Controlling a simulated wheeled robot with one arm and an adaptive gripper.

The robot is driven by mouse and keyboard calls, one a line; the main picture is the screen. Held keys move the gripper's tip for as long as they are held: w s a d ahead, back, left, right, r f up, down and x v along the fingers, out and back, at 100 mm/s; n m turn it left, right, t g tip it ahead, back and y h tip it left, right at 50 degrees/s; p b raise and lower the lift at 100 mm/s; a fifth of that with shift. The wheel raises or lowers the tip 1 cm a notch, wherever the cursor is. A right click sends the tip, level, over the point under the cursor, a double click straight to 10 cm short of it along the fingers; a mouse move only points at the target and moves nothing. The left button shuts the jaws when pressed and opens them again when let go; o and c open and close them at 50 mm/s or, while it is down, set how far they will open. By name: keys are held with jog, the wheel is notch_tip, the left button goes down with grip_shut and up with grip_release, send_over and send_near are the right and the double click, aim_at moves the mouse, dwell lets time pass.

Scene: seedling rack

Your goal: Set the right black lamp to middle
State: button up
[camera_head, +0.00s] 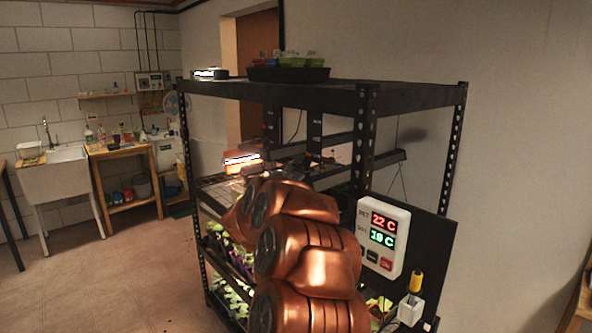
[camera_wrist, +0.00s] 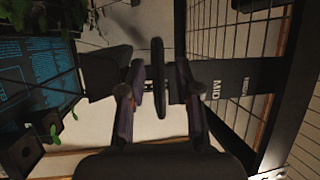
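In the wrist view my gripper (camera_wrist: 160,86) is open, with one finger on each side of a narrow dark upright bar (camera_wrist: 158,60). Gaps show between the fingers and the bar, so it is not gripped. I cannot tell for sure whether this bar is part of the right black lamp. A dark strip (camera_wrist: 262,72) to the right carries the label MID (camera_wrist: 216,90) and a second, unclear label. In the head view a black lamp bar (camera_head: 385,160) hangs at the right under the rack's top shelf; my arm hides the gripper and much of the middle level.
The black rack (camera_head: 420,95) has perforated posts. Open floor (camera_head: 110,280) lies at left.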

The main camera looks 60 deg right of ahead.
grip_shut()
dwell(0.6)
